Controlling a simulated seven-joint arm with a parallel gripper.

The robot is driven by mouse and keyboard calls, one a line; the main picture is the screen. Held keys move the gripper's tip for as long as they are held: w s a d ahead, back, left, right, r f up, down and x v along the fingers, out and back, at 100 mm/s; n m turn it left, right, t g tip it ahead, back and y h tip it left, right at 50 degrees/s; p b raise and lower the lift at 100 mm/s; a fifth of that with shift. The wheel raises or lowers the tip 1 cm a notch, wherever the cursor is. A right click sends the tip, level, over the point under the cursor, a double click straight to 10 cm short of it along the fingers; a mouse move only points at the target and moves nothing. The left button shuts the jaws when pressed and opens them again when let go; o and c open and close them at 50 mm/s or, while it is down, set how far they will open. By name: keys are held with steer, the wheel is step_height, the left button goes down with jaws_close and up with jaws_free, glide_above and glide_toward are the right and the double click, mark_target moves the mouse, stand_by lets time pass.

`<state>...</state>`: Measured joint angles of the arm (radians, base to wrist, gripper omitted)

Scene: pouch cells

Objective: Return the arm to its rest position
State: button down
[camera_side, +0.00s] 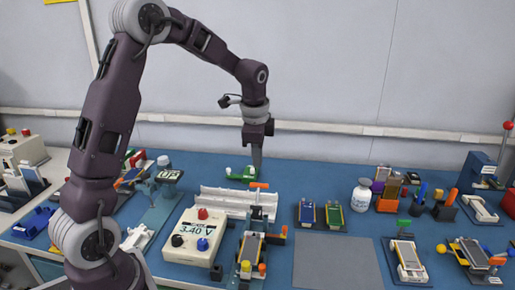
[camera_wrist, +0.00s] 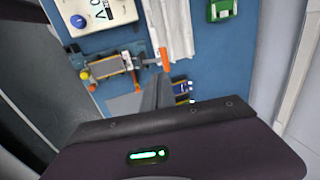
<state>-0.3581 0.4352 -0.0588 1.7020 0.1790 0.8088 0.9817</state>
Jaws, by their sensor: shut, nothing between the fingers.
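My gripper (camera_side: 257,165) points down above the back part of the blue bench top, behind the white trough. Its fingers are together with nothing held, and it is clear of the objects on the bench. In the wrist view the dark fingers (camera_wrist: 150,97) show at the lower middle, over the blue surface. My arm rises from the left, bends at the top and hangs down at the middle of the side view.
A white trough (camera_side: 225,201), a meter box (camera_side: 192,238) and a cell fixture (camera_side: 250,254) stand in front of the gripper. A green item (camera_side: 238,177) lies close by. Right are a white bottle (camera_side: 361,196) and a grey mat (camera_side: 335,262). The wall is behind.

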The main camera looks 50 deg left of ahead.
steer(key=s+d+r+n+t, duration=0.2)
steer(key=s+d+r+n, duration=0.2)
steer(key=s+d+r, duration=0.9)
steer(key=s+d+f+n+t+h, duration=0.1)
steer(key=s+f+n, duration=0.1)
steer(key=s, duration=0.5)
steer(key=s+d+f+n, duration=0.2)
steer(key=s+n, duration=0.1)
steer(key=s, duration=0.3)
steer(key=shift+s+t+h, duration=0.4)
